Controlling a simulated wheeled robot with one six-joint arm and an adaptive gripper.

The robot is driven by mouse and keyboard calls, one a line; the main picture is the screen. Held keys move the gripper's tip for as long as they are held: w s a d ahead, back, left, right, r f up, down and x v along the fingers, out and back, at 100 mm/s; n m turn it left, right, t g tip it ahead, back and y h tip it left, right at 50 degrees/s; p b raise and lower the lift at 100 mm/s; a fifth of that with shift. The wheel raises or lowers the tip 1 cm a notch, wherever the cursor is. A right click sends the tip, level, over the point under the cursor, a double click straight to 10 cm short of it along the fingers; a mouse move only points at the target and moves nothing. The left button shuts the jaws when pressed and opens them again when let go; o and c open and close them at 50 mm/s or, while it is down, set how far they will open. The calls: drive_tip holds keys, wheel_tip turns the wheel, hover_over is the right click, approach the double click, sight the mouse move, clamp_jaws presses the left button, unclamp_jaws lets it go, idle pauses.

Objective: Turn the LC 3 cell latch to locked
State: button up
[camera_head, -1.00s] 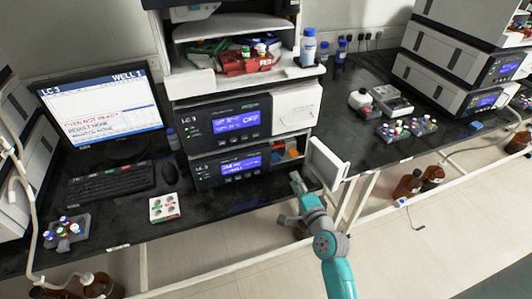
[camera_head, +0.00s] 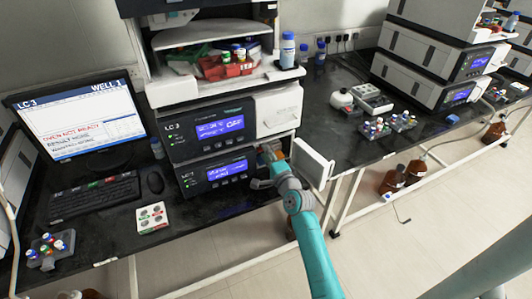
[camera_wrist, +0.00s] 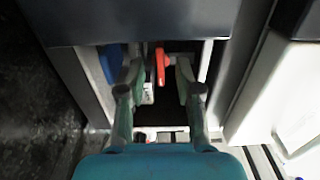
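The LC 3 stack stands in the middle of the head view. Its lower module (camera_head: 216,172) has an open compartment at its right end, with the white door (camera_head: 313,163) swung out. In the wrist view a red lever, which looks like the cell latch (camera_wrist: 160,66), points toward me inside the compartment (camera_wrist: 208,60). My gripper (camera_wrist: 158,82) is open, with one finger on each side of the red lever. The right finger is nearer to it; I cannot tell whether it touches. In the head view my gripper (camera_head: 268,160) reaches into the compartment and hides the lever.
A blue part (camera_wrist: 112,62) sits at the compartment's left side. The upper LC 3 module (camera_head: 205,130) is just above. The screen (camera_head: 80,125) reads "OVEN NOT READY". A keyboard (camera_head: 95,198), mouse (camera_head: 155,183) and white block (camera_head: 152,217) lie on the bench at left.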

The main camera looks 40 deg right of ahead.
drive_tip(key=shift+w+d, duration=0.15)
drive_tip(key=shift+w, duration=0.3)
clamp_jaws()
